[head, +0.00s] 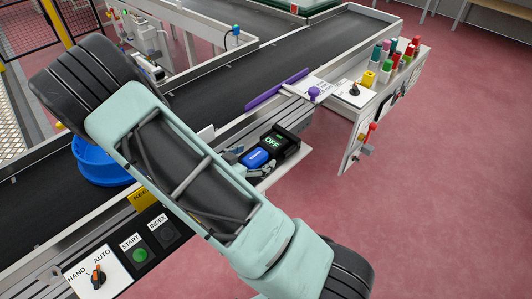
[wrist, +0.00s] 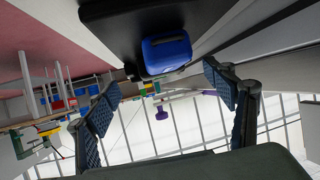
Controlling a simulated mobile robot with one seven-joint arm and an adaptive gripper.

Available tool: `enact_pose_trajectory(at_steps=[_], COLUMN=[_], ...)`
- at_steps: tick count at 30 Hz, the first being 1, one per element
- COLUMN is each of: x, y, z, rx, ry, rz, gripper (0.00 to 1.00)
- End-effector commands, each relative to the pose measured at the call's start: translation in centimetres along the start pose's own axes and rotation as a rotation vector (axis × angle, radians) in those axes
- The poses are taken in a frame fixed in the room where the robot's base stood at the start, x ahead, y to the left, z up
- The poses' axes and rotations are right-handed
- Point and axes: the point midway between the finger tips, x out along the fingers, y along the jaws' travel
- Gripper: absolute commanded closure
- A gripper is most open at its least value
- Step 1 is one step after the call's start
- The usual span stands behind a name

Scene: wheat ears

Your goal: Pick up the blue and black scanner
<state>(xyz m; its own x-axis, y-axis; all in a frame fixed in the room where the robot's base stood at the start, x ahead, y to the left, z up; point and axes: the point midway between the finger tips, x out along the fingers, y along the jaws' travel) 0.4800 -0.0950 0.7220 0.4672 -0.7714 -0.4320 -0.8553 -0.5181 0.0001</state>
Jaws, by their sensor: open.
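The scanner's blue body (head: 256,158) sits on a pale ledge beside the conveyor in the head view, partly behind my arm. It touches or nearly touches a black unit (head: 282,138) with a green "OFF" display; I cannot tell whether the two are one piece. In the wrist view the blue body (wrist: 167,52) is at top centre, against a black surface (wrist: 150,18). My gripper (wrist: 165,100) is open, its fingers left and right, with the blue body just beyond and between them. In the head view my arm largely hides the gripper.
A conveyor (head: 250,80) runs diagonally behind, with a blue bin (head: 95,165) on it at left. A control panel (head: 125,255) lies in front. A purple bar (head: 277,88), a purple knob (head: 314,93) and several coloured cylinders (head: 395,60) are at right. Open red floor lies at right.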

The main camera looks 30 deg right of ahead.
Motion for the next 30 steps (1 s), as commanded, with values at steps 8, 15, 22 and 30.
enact_pose_trajectory(at_steps=[8, 15, 22, 30], x=[2.4, 5.7, 6.1, 6.1], y=[0.1, 0.1, 0.0, 0.0], z=[0.1, 0.1, 0.0, 0.0], rx=[0.0, 0.0, -0.001, -0.001], ry=[-0.001, -0.001, -0.002, -0.002], rz=[0.002, 0.001, 0.0, 0.0], gripper=[0.24, 0.24, 0.24, 0.46])
